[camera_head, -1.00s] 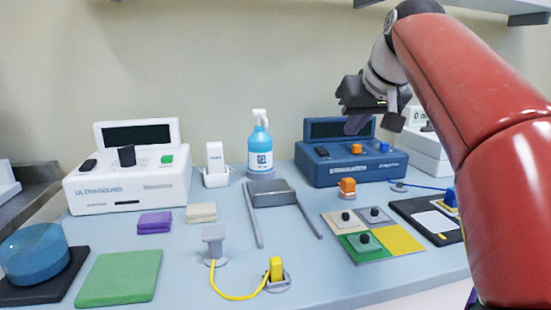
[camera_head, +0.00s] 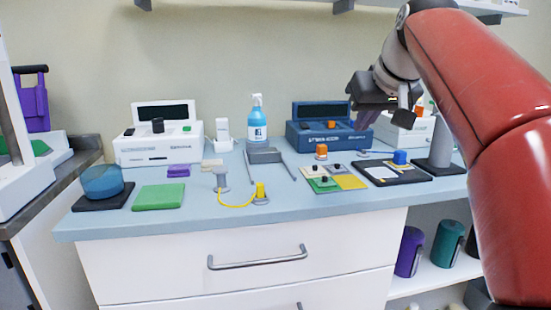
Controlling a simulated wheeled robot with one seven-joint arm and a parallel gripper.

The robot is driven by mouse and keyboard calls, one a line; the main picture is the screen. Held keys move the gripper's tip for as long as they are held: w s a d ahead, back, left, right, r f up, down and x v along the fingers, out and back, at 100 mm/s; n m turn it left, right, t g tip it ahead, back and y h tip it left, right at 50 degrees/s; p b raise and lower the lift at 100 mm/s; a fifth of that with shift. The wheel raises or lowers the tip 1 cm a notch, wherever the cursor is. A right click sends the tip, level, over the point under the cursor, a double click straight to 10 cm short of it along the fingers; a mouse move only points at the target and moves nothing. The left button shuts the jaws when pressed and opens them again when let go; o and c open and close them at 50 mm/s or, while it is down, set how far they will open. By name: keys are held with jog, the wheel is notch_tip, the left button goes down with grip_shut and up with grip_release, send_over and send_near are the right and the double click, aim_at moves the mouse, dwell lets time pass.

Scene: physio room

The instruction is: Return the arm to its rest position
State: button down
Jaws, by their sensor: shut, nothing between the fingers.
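My red arm reaches in from the right edge of the head view, and its grey wrist hangs over the back right of the counter. My gripper (camera_head: 366,119) is at the end of it, in front of the right part of the blue stimulator box (camera_head: 308,137). It is shut and empty, and appears raised above the counter. The arm hides part of the white device (camera_head: 400,136) at the back right.
The blue counter (camera_head: 240,219) holds a white ultrasound box (camera_head: 160,152), a gel bottle (camera_head: 257,121), a green pad (camera_head: 158,196), a blue drum (camera_head: 102,181) and a coloured tile board (camera_head: 350,182). Drawers (camera_head: 240,262) and a shelf with rollers (camera_head: 446,243) are below. A wall shelf is above.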

jog(key=s+f+m+g, duration=0.1)
jog(key=s+f, duration=1.1)
jog(key=f, duration=0.3)
jog(key=s+a+f+m+g+h, duration=0.1)
jog(key=s+f, duration=1.2)
jog(key=f, duration=0.3)
jog(key=shift+s+h, duration=0.15)
jog(key=shift+h, duration=0.15)
